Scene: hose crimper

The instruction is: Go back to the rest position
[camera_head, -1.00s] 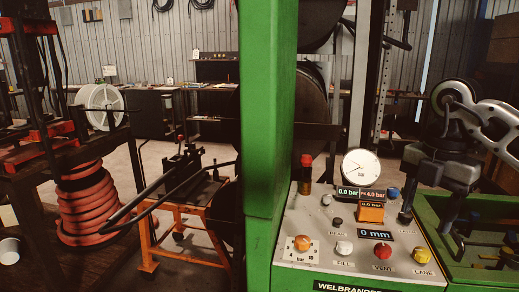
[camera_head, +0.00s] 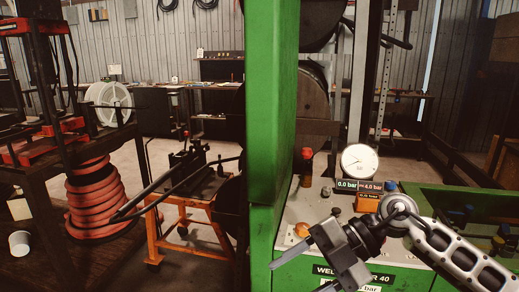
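My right arm comes in from the lower right and crosses in front of the control panel (camera_head: 318,205). My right gripper (camera_head: 335,262) hangs at the lower left end of that arm, over the panel's front edge. My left gripper is not in view.
A tall green machine frame (camera_head: 270,130) stands left of the panel. A green tray (camera_head: 455,200) lies to the right. At left are an orange hose coil (camera_head: 98,200), a white reel (camera_head: 108,103) and an orange stand (camera_head: 185,215). Concrete floor shows between them.

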